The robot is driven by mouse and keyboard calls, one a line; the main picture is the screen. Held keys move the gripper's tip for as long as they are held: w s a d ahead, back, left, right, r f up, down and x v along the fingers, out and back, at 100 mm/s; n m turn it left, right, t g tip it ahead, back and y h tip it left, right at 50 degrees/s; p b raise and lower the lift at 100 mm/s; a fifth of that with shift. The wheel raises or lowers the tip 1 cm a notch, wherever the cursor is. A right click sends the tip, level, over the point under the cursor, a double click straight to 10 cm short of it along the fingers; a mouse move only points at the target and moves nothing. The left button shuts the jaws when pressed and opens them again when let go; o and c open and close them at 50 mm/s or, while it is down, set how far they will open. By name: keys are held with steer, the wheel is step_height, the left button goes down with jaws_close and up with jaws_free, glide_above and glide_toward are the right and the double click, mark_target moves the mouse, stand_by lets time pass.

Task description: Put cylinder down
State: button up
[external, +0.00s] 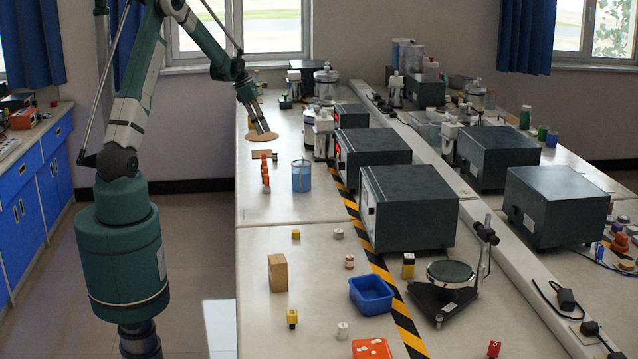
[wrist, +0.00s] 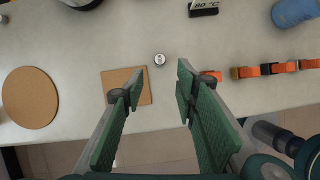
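A small silvery cylinder (wrist: 159,59) stands on the white table, just right of a square brown board (wrist: 133,86) in the wrist view. It sits apart from the fingers, beyond the gap between their tips. My gripper (wrist: 158,84) is open, with its green finger pads wide apart and nothing between them. In the external view my gripper (external: 263,127) hangs over the far part of the left table, near a round brown disc (external: 250,136). The square board (external: 259,154) lies in front of the disc there.
A row of orange pieces (external: 265,174) and a blue cup (external: 301,177) stand close by. Dark instrument boxes (external: 372,150) line the right side. Nearer, a blue tray (external: 371,296) and several small blocks lie on the table. The table edge is close on the left.

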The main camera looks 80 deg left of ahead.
steer(key=w+d+r+m, duration=0.4)
steer(key=d+r, duration=0.1)
steer(key=d, duration=0.5)
steer(key=w+d+r+m, duration=0.3)
steer(key=d+r, duration=0.3)
steer(key=d, duration=0.5)
steer(key=w+d+r+m, duration=0.4)
steer(key=d+r, duration=0.1)
steer(key=d, duration=0.5)
steer(key=s+d+r+m, duration=0.1)
steer(key=d+r+m, duration=0.15)
steer(key=d, duration=0.45)
steer(key=s+d+r+m+y, duration=0.1)
steer(key=d+m, duration=0.2)
steer(key=d, duration=0.5)
steer(key=s+d+r+m, duration=0.1)
steer(key=d+r+m, duration=0.15)
steer(key=d, duration=0.45)
steer(key=s+d+f+m+t, duration=0.1)
steer(key=s+d+f+m, duration=0.1)
steer(key=s+d+m, duration=0.5)
steer(key=s+d+f+m+t, duration=0.1)
steer(key=s+d+m, duration=0.7)
steer(key=d, duration=0.9)
steer(key=shift+s+d+f+t, duration=0.15)
steer(key=shift+s+f+t, duration=0.25)
steer(key=shift+s, duration=0.4)
steer(key=shift+o, duration=0.5)
